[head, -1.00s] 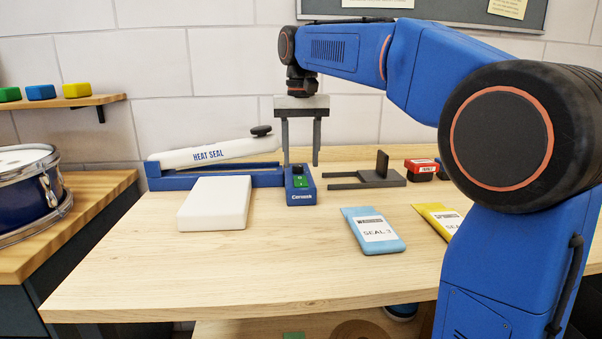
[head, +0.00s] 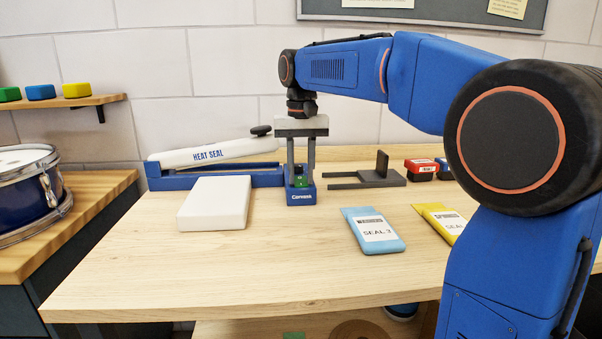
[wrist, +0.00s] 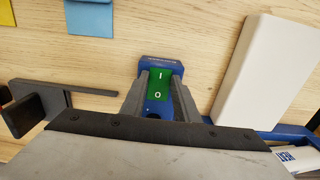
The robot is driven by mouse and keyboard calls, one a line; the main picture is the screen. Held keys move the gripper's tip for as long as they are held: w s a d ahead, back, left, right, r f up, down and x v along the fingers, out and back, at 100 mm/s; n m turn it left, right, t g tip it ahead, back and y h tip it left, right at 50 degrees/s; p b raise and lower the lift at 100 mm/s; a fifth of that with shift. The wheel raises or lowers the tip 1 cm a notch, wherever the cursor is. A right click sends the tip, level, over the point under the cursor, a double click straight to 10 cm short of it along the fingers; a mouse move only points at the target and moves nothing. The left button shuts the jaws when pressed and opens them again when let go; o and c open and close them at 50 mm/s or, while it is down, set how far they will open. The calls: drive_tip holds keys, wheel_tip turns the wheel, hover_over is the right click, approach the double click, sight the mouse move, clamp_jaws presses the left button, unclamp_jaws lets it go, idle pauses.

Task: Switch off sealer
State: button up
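The heat sealer (head: 215,154), a white arm lettered HEAT SEAL on a blue base (head: 215,181), stands at the back left of the bench. At its right end is a blue switch box (head: 301,198) with a green rocker switch (head: 300,180). The rocker also shows in the wrist view (wrist: 158,86), marked I at the top and O at the bottom. My gripper (head: 301,182) points down over the box, its fingers apart on either side of the rocker. I cannot tell whether the fingertips touch it. My gripper holds nothing visible.
A white block (head: 213,203) lies left of the switch box. A dark grey fixture (head: 370,179) stands to the right. A blue pouch (head: 372,231) and a yellow pouch (head: 443,219) lie at the front right. The bench's front left is clear.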

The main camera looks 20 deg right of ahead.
sight(300, 178)
drive_tip(key=shift+w+d+r+g+y, duration=0.15)
drive_tip(key=shift+w+g, duration=0.1)
drive_tip(key=shift+g, duration=0.5)
drive_tip(key=shift+w+a+f+g+y, duration=0.1)
drive_tip(key=shift+w+g+y, duration=0.1)
drive_tip(key=shift+g, duration=0.55)
drive_tip(key=o, duration=1)
drive_tip(key=shift+o, duration=0.2)
drive_tip(key=shift+r, duration=0.1)
drive_tip(key=v, duration=0.6)
drive_tip(key=shift+w+r, duration=0.1)
drive_tip(key=shift+r, duration=0.6)
